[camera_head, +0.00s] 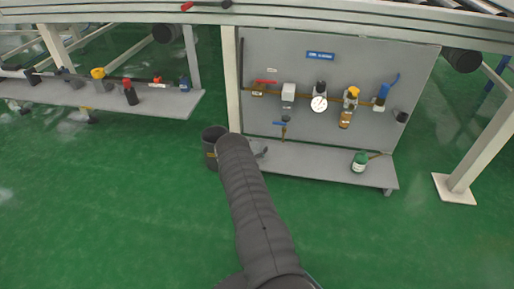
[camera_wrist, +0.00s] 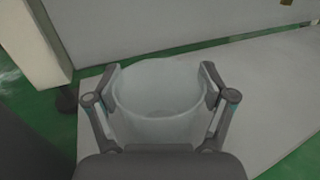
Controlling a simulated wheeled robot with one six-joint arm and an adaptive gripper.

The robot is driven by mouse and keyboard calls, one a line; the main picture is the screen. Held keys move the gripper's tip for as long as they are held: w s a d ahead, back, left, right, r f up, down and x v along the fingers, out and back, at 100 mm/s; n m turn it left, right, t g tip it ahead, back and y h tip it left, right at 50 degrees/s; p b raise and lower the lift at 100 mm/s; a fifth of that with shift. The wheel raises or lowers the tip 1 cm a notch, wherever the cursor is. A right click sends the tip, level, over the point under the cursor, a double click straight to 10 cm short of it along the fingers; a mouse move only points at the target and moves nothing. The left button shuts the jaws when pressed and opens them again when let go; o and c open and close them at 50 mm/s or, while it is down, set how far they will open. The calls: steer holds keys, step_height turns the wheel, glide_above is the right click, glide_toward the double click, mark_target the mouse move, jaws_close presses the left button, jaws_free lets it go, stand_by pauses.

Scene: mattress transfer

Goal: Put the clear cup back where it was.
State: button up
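The clear cup (camera_wrist: 158,105) is in the middle of the wrist view, pale and see-through with its open rim facing me. My gripper (camera_wrist: 160,74) has one finger against each side of the cup, and the cup fills the space between them. In the head view my gripper (camera_head: 259,149) is mostly hidden behind my arm, over the left end of the grey shelf (camera_head: 320,166). The cup cannot be made out clearly there. I cannot tell whether its base touches the shelf.
A dark bin (camera_head: 211,158) stands left of the shelf beside my arm. A grey panel (camera_head: 350,70) with valves and a gauge rises behind the shelf. A green-capped bottle (camera_head: 359,162) stands on the shelf's right. The shelf's middle is clear.

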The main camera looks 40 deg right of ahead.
steer(key=shift+r, duration=0.1)
steer(key=shift+r+p, duration=0.2)
steer(key=shift+p, duration=0.15)
steer(key=v, duration=1.2)
step_height(320, 180, up, 19)
steer(key=s+a+m+g+y, duration=0.1)
steer(key=s+m+g, duration=0.1)
steer(key=m+g, duration=0.4)
steer(key=s+a+r+m+g+y, duration=0.1)
steer(key=s+a+r+m+y, duration=0.1)
steer(key=s+a+r+m, duration=0.3)
steer(key=s+r+m+y, duration=0.1)
steer(key=s+r+y, duration=0.15)
steer(key=r, duration=0.55)
steer(key=s+a+r+m+t+y, duration=0.3)
steer(key=s+a+r+y, duration=0.3)
steer(key=s+a, duration=0.7)
steer(key=s+a+r+m+t+y, duration=0.4)
steer(key=s+a+r, duration=0.4)
steer(key=s+a, duration=0.6)
steer(key=m+y+p, duration=0.1)
steer(key=m, duration=0.1)
steer(key=shift+m+y, duration=0.3)
steer(key=shift+y, duration=0.05)
steer(key=shift+d+r, duration=0.1)
steer(key=shift+r, duration=0.05)
